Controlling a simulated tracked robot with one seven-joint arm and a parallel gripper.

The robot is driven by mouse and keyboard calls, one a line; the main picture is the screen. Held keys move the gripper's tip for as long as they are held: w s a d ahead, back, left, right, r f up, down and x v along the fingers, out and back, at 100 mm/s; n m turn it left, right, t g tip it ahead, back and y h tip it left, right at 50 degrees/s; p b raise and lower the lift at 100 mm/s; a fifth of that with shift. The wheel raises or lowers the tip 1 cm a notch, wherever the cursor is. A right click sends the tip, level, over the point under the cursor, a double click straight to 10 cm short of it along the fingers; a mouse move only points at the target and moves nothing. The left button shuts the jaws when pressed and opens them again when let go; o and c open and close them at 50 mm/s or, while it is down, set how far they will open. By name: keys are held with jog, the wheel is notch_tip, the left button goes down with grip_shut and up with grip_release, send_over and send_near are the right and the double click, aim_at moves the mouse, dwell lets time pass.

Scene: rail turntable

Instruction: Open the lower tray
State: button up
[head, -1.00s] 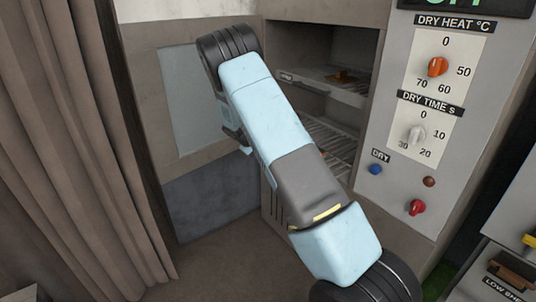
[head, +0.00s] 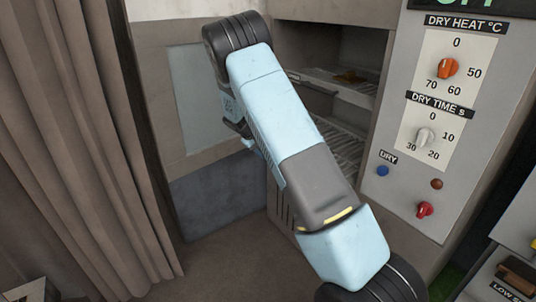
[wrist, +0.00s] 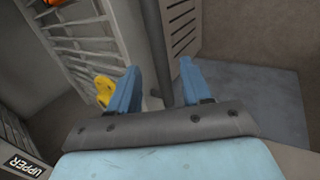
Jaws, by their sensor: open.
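The lower tray (head: 345,150) is a slatted metal rack inside the open cabinet in the head view, partly hidden behind my arm. A slatted rack (wrist: 80,32) with a rounded yellow piece (wrist: 104,90) on its edge shows in the wrist view; I cannot tell for sure that it is the lower tray. My gripper (wrist: 160,76) is open, with two blue fingers and nothing held. The yellow piece is just left of the left finger and outside the gap. In the head view the gripper is mostly hidden by my arm, left of the cabinet opening.
The upper tray (head: 345,82) sits above, with a brownish piece on it. An open door (head: 185,110) stands left of the cabinet. A control panel (head: 432,130) with knobs is on the right. A brown curtain (head: 75,150) hangs at the left. A vented panel (wrist: 183,30) is beyond the fingers.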

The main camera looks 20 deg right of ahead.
jog(key=v, duration=0.9)
jog(key=shift+a+r, duration=0.2)
jog(key=s+d+r+m+y, duration=0.1)
jog(key=s+d+r+y, duration=0.1)
jog(key=s+r, duration=0.95)
jog(key=s+d+r+m+y, duration=0.2)
jog(key=s+r+y, duration=0.1)
jog(key=s+r, duration=0.8)
jog(key=s+a+r+t+y, duration=0.1)
jog(key=s+a+t, duration=0.1)
jog(key=s, duration=2.4)
jog(key=shift+m+t, duration=0.3)
jog(key=shift+t, duration=0.4)
